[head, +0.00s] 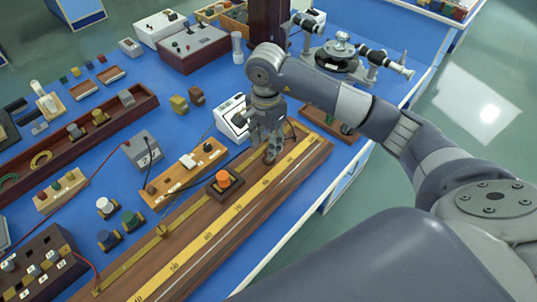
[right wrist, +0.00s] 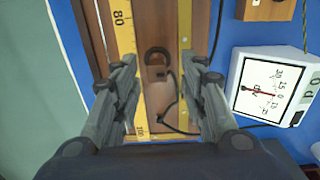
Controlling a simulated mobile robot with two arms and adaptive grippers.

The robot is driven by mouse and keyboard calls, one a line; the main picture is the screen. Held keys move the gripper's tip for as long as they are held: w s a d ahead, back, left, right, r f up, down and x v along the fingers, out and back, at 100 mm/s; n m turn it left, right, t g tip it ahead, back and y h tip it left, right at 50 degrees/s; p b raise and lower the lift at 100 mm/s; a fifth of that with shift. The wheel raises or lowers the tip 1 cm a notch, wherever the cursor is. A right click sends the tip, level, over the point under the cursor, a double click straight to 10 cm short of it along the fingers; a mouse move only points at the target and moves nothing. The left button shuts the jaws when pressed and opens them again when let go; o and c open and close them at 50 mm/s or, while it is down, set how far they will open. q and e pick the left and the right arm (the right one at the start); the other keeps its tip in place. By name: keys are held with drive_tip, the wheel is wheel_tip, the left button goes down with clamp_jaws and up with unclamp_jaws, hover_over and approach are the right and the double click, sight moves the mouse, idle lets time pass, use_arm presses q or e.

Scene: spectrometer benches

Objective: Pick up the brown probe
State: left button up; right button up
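My right gripper (head: 271,152) reaches down over the far part of the long wooden board (head: 225,231) with the yellow scale. In the right wrist view my right gripper (right wrist: 164,68) is open, with its two fingers well apart. A small dark brown piece (right wrist: 157,56), which looks like the brown probe, shows on the board between the fingertips. A thin dark cable (right wrist: 170,122) runs from near it towards the right. I cannot tell whether a finger touches the piece. In the head view the gripper hides most of it. My left gripper is not in view.
A white meter (head: 233,118) stands just left of the gripper; it also shows in the right wrist view (right wrist: 268,85). A slider with an orange knob (head: 222,179) sits on the board. A wooden block with terminals (head: 186,171) lies alongside. The blue bench ends at the right.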

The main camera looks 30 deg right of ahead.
drive_tip(key=f, duration=0.1)
drive_tip(key=f+p, duration=0.1)
drive_tip(key=f, duration=0.1)
drive_tip(key=shift+s+d+f, duration=0.15)
drive_tip(key=shift+s+d, duration=0.05)
drive_tip(key=shift+d, duration=0.15)
drive_tip(key=shift+f, duration=0.3)
drive_tip(key=shift+w+f, duration=0.1)
drive_tip(key=shift+c, duration=0.3)
clamp_jaws()
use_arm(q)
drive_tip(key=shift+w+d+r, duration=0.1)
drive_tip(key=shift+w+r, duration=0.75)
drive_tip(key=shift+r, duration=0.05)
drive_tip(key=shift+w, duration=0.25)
